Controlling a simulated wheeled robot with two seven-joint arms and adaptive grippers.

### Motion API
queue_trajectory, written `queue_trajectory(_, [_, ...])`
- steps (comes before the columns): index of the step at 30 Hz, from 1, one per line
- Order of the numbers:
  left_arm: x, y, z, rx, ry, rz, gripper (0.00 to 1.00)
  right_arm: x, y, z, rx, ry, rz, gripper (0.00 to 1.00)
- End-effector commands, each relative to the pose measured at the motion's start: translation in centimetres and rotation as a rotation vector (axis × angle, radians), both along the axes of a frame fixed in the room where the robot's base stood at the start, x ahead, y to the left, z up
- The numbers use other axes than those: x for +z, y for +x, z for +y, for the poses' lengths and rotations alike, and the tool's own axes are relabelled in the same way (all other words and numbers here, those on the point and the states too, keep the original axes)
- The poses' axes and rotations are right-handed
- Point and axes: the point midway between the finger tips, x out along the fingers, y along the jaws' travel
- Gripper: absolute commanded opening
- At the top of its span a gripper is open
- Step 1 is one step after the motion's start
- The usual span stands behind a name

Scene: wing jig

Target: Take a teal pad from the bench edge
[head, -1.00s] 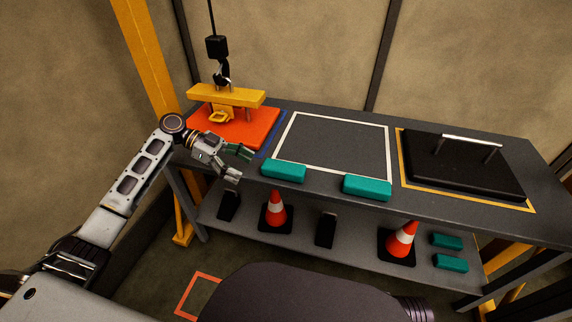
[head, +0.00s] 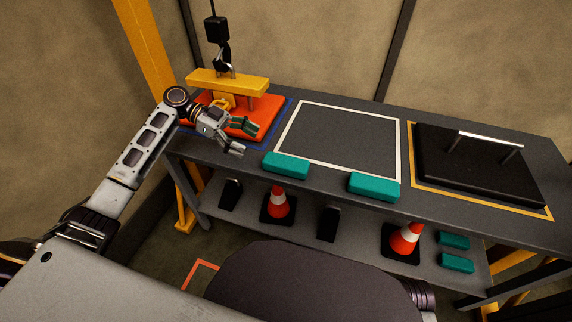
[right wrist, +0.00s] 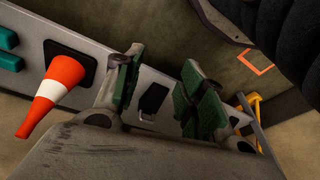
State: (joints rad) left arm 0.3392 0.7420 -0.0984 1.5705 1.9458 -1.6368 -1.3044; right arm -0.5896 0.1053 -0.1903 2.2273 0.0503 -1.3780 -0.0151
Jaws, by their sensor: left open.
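Two teal pads lie on the front edge of the grey bench (head: 250,163): a left one (head: 286,166) and a right one (head: 374,187). My left gripper (head: 241,138) is open and empty, over the bench's left end by the orange plate. It is up and left of the left teal pad, apart from it. My right gripper (right wrist: 160,92) is open in the right wrist view, with green finger pads and nothing between them that I can see held. It is outside the head view. Two more teal pads (head: 453,240) lie on the lower shelf.
A yellow lifting beam on a hook (head: 228,84) hangs over the orange plate (head: 266,117). A white-outlined area (head: 345,135) is empty. A black handled plate (head: 480,165) sits at right. Traffic cones (head: 279,203) and black blocks (head: 329,223) stand on the shelf.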

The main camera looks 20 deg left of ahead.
Motion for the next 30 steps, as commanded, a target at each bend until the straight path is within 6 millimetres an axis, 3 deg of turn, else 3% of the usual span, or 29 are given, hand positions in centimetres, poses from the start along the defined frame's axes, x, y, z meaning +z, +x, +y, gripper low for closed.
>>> queue_trajectory(21, [-3.0,-0.3,-7.2,-0.002,0.000,0.000,0.74,1.3,0.3,0.2,0.000,0.013,-0.028,0.40])
queue_trajectory(30, [-3.2,-0.3,-7.9,0.000,0.000,0.000,0.74,1.4,-0.3,0.3,0.002,0.014,-0.021,0.40])
